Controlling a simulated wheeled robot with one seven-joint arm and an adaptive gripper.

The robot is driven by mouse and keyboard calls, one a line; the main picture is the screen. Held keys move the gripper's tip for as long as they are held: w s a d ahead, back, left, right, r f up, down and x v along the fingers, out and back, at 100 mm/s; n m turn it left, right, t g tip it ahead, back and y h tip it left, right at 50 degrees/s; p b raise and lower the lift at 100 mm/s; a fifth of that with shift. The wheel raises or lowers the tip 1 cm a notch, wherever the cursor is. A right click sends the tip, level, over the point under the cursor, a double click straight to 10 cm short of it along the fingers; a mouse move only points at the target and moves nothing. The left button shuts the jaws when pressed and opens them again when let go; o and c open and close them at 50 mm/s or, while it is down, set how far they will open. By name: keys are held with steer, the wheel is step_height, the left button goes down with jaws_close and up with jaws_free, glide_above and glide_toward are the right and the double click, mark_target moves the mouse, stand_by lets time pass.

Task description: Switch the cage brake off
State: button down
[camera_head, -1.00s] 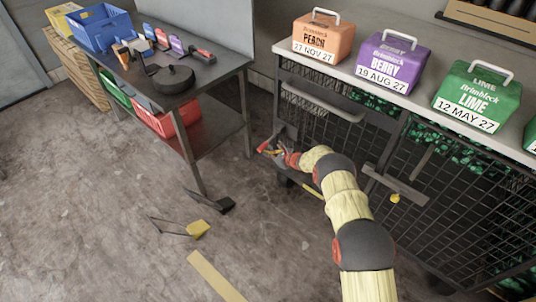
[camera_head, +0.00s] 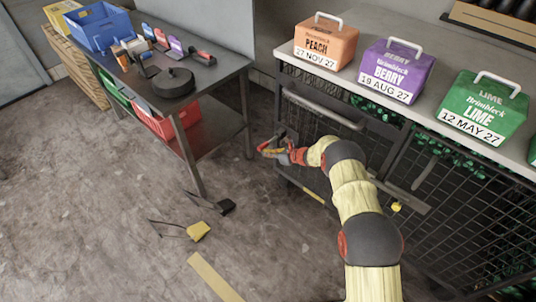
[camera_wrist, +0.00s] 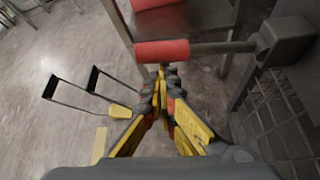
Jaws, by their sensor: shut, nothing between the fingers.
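The cage (camera_head: 330,128) is a dark wire-mesh unit under the light counter. In the wrist view a lever with a red grip (camera_wrist: 162,51) and grey bar runs left from a dark block (camera_wrist: 287,40) at the cage's side; I take it for the brake. My gripper (camera_wrist: 162,72) is shut and empty, its tips just below the red grip in the picture; I cannot tell whether they touch it. In the head view my gripper (camera_head: 268,149) is at the cage's left end, low down, and the lever there is too small to make out clearly.
A dark table (camera_head: 215,82) with a red bin (camera_head: 180,122) below stands left of the cage. Two wire-handled pieces, one yellow (camera_head: 198,231) and one black (camera_head: 225,206), lie on the floor. Peach (camera_head: 325,42), berry (camera_head: 393,70) and lime (camera_head: 482,106) boxes sit on the counter.

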steer(key=r, duration=0.1)
steer(key=r+m+g+y, duration=0.1)
steer(key=r+m, duration=0.1)
steer(key=shift+w+d+r+b, duration=0.2)
steer(key=shift+w+r+b, duration=0.05)
steer(key=shift+r+b, duration=0.15)
steer(key=shift+w+d+r, duration=0.2)
steer(key=shift+r, duration=0.55)
steer(key=shift+w+d+r, duration=0.15)
steer(key=shift+w+r, duration=0.05)
steer(key=shift+r, duration=0.5)
steer(key=shift+w+r, duration=0.1)
steer(key=shift+r, duration=0.05)
steer(key=p, duration=0.2)
glide_toward(264, 147)
steer(key=s+d, duration=0.1)
steer(key=d, duration=0.1)
steer(key=shift+s+d+g, duration=0.3)
steer(key=shift+s+d, duration=0.05)
